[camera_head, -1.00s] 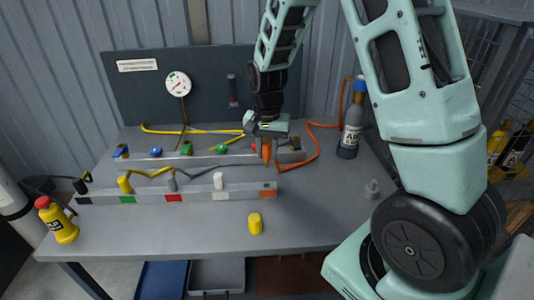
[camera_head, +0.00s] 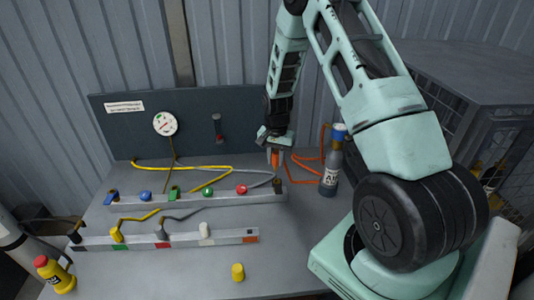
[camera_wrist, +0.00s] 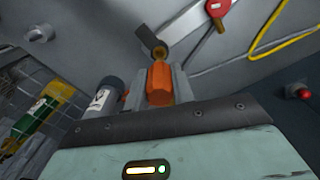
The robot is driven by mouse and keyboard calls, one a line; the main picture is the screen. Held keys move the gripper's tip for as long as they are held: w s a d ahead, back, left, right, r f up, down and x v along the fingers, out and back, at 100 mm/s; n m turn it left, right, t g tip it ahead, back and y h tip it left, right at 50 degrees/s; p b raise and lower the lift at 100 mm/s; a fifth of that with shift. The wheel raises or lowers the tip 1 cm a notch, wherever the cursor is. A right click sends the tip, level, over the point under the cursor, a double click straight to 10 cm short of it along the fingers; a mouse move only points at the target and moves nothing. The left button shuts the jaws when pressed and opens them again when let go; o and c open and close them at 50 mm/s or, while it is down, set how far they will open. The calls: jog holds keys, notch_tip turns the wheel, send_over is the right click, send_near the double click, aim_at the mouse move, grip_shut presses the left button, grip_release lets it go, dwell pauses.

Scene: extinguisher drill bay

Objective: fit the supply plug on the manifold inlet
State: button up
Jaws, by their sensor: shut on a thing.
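My gripper (camera_head: 274,146) is shut on an orange supply plug (camera_head: 275,159), which points down. In the wrist view the plug (camera_wrist: 159,84) sits between the two grey fingers. The manifold (camera_head: 225,198) is the grey rear rail with coloured valves along its top. A dark, brassy fitting, seemingly the manifold inlet (camera_head: 278,186), stands at its right end, just below the plug in the head view. In the wrist view this inlet (camera_wrist: 152,41) is a dark tube with a brassy mouth, close beyond the plug's tip. They look apart; the exact gap is hard to tell.
An air bottle (camera_head: 331,167) stands right of the gripper, near the orange hose (camera_head: 308,168). A front rail (camera_head: 190,241) holds several plugs on yellow and grey hoses. A yellow cap (camera_head: 238,271) stands in front. A gauge (camera_head: 165,123) is on the back panel.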

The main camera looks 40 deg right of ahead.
aim_at(277, 165)
jog(key=shift+d+r, duration=0.2)
jog(key=shift+d, duration=0.25)
jog(key=shift+w+d+f, duration=0.15)
jog(key=shift+f, duration=0.15)
jog(key=shift+f+b, duration=1.15)
jog(key=shift+f, duration=0.65)
jog(key=shift+f+b, duration=0.4)
jog(key=shift+f, duration=0.1)
jog(key=shift+f+b, duration=0.7)
jog(key=shift+f, duration=0.3)
jog(key=shift+f+b, duration=0.6)
jog(key=shift+f, duration=0.2)
dwell(0.4)
jog(key=o, duration=1.1)
